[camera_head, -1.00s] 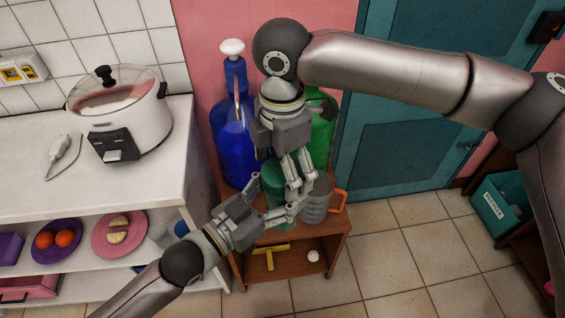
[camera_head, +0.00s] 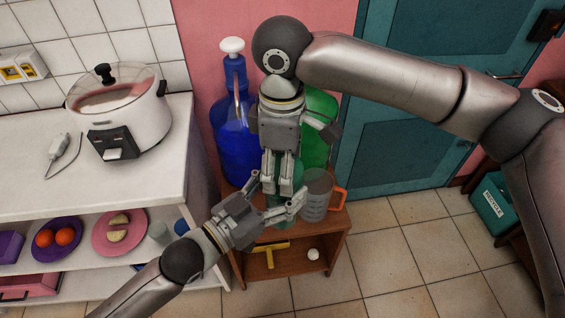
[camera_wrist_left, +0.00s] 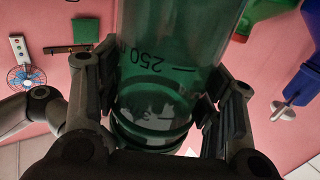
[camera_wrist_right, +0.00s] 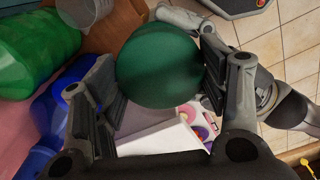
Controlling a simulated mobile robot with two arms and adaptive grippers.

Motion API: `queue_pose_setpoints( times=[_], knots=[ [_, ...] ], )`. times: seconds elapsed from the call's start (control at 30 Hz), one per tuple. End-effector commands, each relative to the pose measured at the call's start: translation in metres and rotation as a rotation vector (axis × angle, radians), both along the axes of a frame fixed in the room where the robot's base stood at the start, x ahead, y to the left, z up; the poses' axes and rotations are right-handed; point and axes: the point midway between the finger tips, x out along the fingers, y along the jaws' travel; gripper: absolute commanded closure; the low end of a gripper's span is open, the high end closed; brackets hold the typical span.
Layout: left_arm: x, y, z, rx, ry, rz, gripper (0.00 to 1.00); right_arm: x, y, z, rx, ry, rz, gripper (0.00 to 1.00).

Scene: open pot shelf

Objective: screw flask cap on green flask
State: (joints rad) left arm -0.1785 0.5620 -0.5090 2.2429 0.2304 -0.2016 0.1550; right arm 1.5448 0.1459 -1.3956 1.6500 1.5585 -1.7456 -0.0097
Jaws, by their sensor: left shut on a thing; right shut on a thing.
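The green flask (camera_wrist_left: 160,60) is see-through, with a dark "250" marking. It stands between the fingers of my left gripper (camera_wrist_left: 160,105), which is shut on it. In the head view my left gripper (camera_head: 278,200) comes in from the lower left at the small wooden shelf, and the flask is mostly hidden by both grippers. My right gripper (camera_head: 285,190) points down from above the flask. In the right wrist view a round dark-green cap (camera_wrist_right: 160,65) sits between the fingers of my right gripper (camera_wrist_right: 158,85), which is shut on it. The contact between cap and flask is hidden.
A grey measuring cup (camera_head: 316,190) with an orange handle stands just right of the grippers on the wooden shelf (camera_head: 300,240). A blue bottle (camera_head: 235,145) and a green bottle (camera_head: 318,140) stand behind. A white counter (camera_head: 150,185) with a rice cooker (camera_head: 125,115) is left.

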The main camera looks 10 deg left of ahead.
Motion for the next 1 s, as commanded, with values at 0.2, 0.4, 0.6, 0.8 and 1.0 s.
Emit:
queue_pose_setpoints(
  times=[0.2, 0.4, 0.6, 0.8, 1.0],
  knots=[
    [-0.001, -0.001, 0.001, -0.002, -0.002, -0.002, 1.00, 0.000, 0.001, 0.000, 0.002, -0.001, 0.002, 0.15],
    [0.000, -0.001, 0.001, -0.001, -0.002, -0.001, 1.00, 0.000, 0.000, 0.000, 0.001, -0.001, 0.003, 0.11],
    [0.000, 0.000, 0.001, -0.001, -0.002, -0.001, 1.00, 0.000, 0.000, 0.002, 0.002, -0.001, 0.003, 0.11],
    [0.000, 0.000, 0.001, -0.001, -0.002, -0.001, 1.00, 0.001, 0.001, 0.022, 0.003, -0.002, 0.003, 0.11],
    [0.000, 0.000, 0.001, -0.001, -0.002, -0.001, 1.00, 0.000, 0.000, 0.044, 0.001, -0.001, 0.004, 0.11]
  ],
)
